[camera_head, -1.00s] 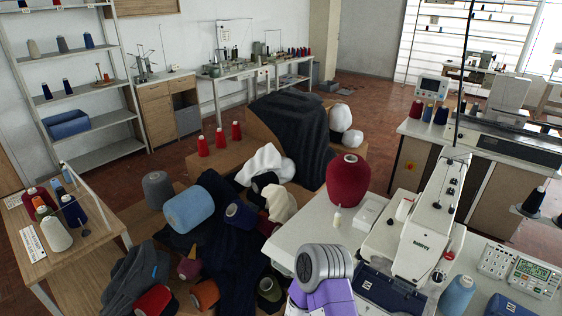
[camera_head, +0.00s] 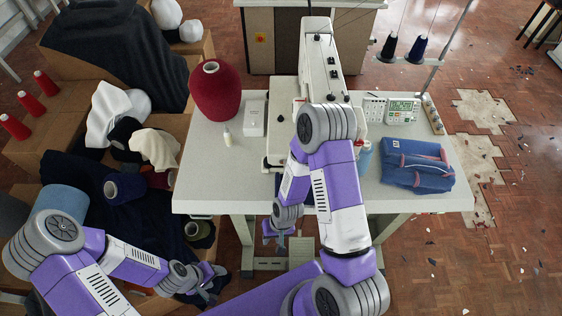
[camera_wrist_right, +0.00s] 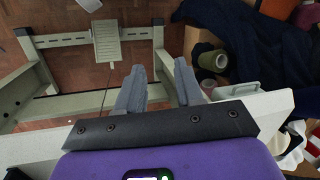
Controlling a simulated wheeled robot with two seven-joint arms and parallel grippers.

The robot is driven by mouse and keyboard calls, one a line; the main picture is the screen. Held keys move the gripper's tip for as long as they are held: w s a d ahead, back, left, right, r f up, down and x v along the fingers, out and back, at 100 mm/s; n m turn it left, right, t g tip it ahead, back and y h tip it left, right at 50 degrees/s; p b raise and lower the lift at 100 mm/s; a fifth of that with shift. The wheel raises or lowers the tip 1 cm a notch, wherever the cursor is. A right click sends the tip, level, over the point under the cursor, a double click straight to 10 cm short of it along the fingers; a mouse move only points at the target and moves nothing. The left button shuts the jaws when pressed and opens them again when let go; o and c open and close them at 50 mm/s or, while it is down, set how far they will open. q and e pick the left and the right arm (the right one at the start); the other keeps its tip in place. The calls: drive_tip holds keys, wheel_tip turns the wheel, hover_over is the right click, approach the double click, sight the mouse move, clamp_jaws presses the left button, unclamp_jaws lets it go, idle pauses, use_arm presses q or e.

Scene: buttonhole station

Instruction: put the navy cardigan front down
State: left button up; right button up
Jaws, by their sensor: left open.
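A small dark blue patch (camera_head: 279,184) shows at the front of the sewing machine (camera_head: 320,60), mostly hidden behind my right arm. It may be the navy cardigan front, but I cannot tell its outline. My right gripper (camera_head: 276,240) is open just off the table's front edge, pointing down. In the right wrist view its fingers (camera_wrist_right: 158,88) are apart with nothing between them. My left gripper (camera_head: 212,284) is open and empty, low at left beside the heaped cloth.
The white table (camera_head: 225,180) carries a dark red cone (camera_head: 215,90), a small bottle, a white box and a control panel (camera_head: 402,110). Boxes, cones and dark cloth (camera_head: 70,170) crowd the left. A pedal (camera_head: 301,252) stands below. The table's front left is bare.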

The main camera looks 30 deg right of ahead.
drive_tip(key=w+d+r+h+p, duration=0.1)
drive_tip(key=w+d+r+p, duration=0.15)
drive_tip(key=r, duration=0.35)
drive_tip(key=w+d+r+h+p, duration=0.1)
drive_tip(key=w+r+p, duration=0.25)
drive_tip(key=r, duration=0.35)
use_arm(q)
wheel_tip(320, 180, up, 10)
drive_tip(key=p, duration=0.2)
use_arm(e)
drive_tip(key=m+h+b, duration=0.1)
drive_tip(key=m+b, duration=0.1)
approach(277, 194)
wheel_tip(277, 194, down, 6)
drive_tip(key=b, duration=0.5)
drive_tip(key=shift+w, duration=0.1)
use_arm(q)
wheel_tip(277, 194, down, 7)
drive_tip(key=shift+s+r, duration=0.15)
